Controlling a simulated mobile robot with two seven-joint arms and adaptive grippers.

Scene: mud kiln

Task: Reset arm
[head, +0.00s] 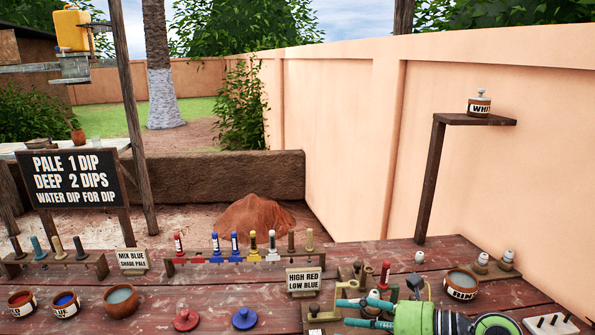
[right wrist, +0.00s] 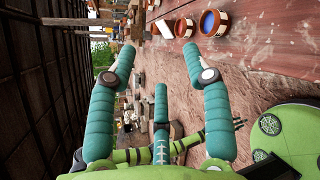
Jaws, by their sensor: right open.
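My right gripper (head: 346,312) comes in low at the right of the head view, its teal fingers pointing left over the front of the table (head: 235,285). In the right wrist view the right gripper (right wrist: 160,45) has its fingers spread, with nothing between them. It partly hides a wooden block rack (head: 318,318) and a red-topped tool (head: 384,274) behind it. I cannot tell whether the fingers touch anything there. My left gripper is not in view.
A brush rack (head: 240,259) stands behind a "HIGH RED LOW BLUE" sign (head: 303,281). A labelled bowl (head: 461,284) stands right. Open tabletop lies mid-left.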

